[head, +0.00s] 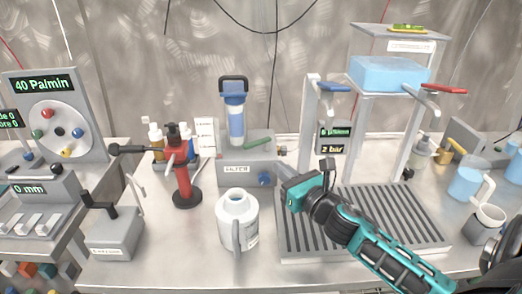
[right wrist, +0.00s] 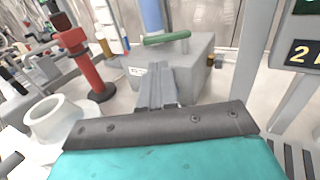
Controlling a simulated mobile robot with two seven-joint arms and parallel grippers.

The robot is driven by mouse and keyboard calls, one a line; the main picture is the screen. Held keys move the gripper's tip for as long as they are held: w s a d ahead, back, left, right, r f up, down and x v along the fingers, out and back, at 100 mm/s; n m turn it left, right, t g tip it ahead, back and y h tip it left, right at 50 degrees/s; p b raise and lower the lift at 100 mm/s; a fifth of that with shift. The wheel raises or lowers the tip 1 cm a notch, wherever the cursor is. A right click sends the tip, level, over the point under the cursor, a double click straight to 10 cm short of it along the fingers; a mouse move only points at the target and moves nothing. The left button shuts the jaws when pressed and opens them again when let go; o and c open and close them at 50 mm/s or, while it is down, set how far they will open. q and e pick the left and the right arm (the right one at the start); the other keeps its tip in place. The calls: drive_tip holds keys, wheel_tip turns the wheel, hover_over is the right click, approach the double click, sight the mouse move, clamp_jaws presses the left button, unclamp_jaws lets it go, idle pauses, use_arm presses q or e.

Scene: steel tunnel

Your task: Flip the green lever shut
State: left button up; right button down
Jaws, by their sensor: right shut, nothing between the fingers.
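The green lever (head: 258,141) lies on top of the grey filter box (head: 235,178), just right of the blue filter housing (head: 236,118). In the right wrist view the lever (right wrist: 165,38) runs almost level across the top of the box, with a small post at its right end. My right gripper (head: 290,186) is in front of the box on its right side. Its grey fingers (right wrist: 158,84) are shut and empty, pointing at the box below the lever. They look apart from the lever. My left gripper is not in view.
A white jug (head: 237,222) stands in front of the box. A red pump (head: 184,170) stands left of it. A grated drip tray (head: 400,215) and a tap stand with blue (head: 335,87) and red (head: 444,89) levers are on the right.

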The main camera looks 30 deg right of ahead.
sight(251, 147)
drive_tip(key=w, duration=0.8)
drive_tip(key=shift+d, duration=0.1)
drive_tip(key=shift+w, duration=0.7)
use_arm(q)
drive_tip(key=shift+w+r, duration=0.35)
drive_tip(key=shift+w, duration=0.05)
